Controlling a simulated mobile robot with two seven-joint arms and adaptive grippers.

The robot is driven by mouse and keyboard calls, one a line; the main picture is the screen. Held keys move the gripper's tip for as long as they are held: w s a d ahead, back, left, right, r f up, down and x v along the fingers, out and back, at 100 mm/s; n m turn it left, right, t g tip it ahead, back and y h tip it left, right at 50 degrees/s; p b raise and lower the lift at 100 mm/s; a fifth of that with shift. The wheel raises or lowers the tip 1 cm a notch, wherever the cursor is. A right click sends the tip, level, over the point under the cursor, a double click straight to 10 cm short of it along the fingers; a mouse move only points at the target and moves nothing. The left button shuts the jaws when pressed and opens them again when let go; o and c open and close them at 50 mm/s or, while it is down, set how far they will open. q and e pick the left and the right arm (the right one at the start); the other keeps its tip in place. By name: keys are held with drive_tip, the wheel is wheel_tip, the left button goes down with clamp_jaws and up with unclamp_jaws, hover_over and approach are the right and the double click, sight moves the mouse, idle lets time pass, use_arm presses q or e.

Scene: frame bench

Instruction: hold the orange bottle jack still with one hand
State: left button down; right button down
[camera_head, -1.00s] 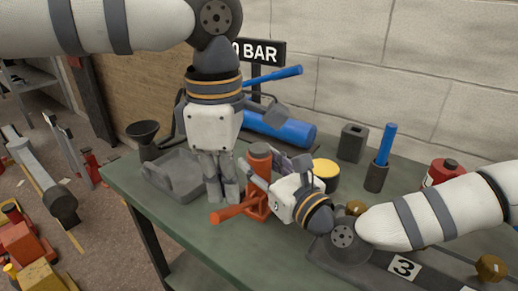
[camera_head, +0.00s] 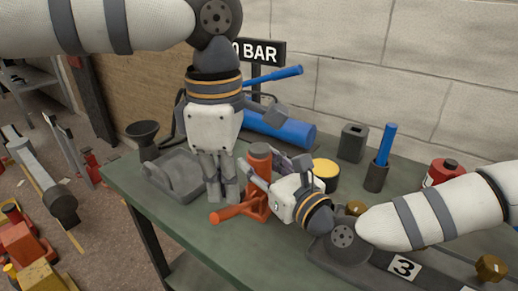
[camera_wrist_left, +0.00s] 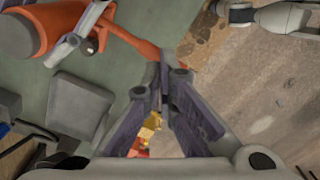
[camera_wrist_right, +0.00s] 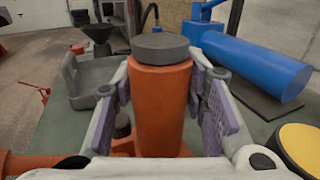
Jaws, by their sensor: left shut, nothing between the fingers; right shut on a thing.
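The orange bottle jack (camera_head: 259,165) stands upright on the green bench, with a grey cap on top in the right wrist view (camera_wrist_right: 160,48). My right gripper (camera_head: 258,186) is shut on the jack's body, one finger on each side, also in the right wrist view (camera_wrist_right: 163,110). The jack's orange lever (camera_head: 232,210) sticks out low towards the bench's front edge. My left gripper (camera_head: 222,196) points down beside the jack, shut and empty. In the left wrist view its fingertips (camera_wrist_left: 168,75) meet close to the lever's end (camera_wrist_left: 150,50); contact cannot be told.
A grey tray-like block (camera_head: 175,178) and a black funnel (camera_head: 145,140) stand left of my left gripper. Behind are a blue cylinder (camera_head: 285,130), a yellow-topped can (camera_head: 326,172) and a grey holder with a blue rod (camera_head: 384,145). The bench front edge is close to the lever.

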sight(226, 209)
use_arm(q)
drive_tip(key=shift+f, duration=1.35)
idle(0.8)
drive_tip(key=shift+f, duration=2.25)
drive_tip(key=shift+r, duration=2.25)
